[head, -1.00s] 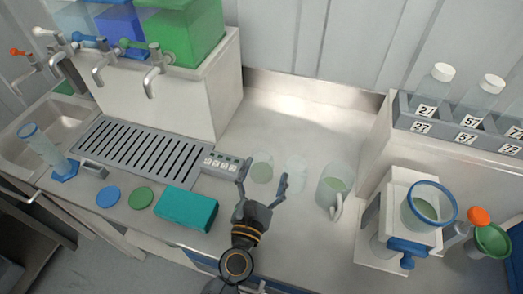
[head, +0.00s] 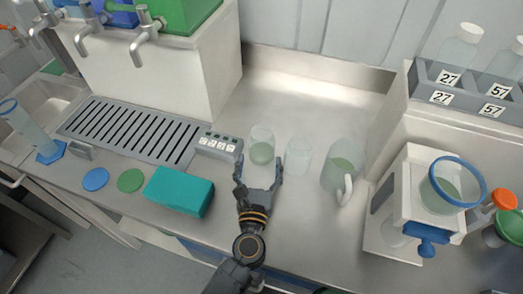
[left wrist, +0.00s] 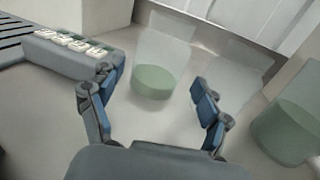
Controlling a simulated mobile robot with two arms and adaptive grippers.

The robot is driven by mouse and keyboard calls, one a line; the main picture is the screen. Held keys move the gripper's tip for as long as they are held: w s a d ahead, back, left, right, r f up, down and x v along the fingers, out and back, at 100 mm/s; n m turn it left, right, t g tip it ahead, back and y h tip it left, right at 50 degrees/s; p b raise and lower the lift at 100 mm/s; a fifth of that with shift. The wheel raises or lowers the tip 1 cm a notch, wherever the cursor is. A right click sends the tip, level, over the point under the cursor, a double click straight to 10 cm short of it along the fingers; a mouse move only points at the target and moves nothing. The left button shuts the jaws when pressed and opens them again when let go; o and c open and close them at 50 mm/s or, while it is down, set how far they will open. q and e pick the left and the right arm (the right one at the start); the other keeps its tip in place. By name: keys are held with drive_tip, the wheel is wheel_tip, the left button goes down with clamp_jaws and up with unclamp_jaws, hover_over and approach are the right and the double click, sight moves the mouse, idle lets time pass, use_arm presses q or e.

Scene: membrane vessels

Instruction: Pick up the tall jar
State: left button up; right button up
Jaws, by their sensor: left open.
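A clear jar (head: 262,149) with green liquid in its lower part stands upright on the steel counter. A clear, seemingly empty vessel (head: 298,157) stands just right of it, and a clear handled jug (head: 343,172) with green liquid stands farther right. My left gripper (head: 259,171) is open and empty, just in front of the first jar. In the left wrist view that jar (left wrist: 155,72) is beyond and between the open fingers, with no clear contact. The clear vessel (left wrist: 238,72) is faint there, and the jug (left wrist: 289,130) is at right. My right gripper is not in view.
A teal box (head: 179,191) and blue and green discs (head: 130,180) lie to the left. A slotted drain tray (head: 128,130) with a labelled block (head: 216,145) is behind them. A white stand (head: 405,205) is at right. The counter behind the vessels is clear.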

sight(262, 145)
use_arm(q)
drive_tip(key=w, duration=0.6)
drive_tip(key=shift+d, duration=0.35)
drive_tip(key=shift+w, duration=0.3)
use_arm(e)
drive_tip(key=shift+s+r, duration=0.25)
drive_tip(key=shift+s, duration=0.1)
use_arm(q)
drive_tip(key=shift+c, duration=0.6)
drive_tip(key=shift+r, duration=0.1)
drive_tip(key=c, duration=0.9)
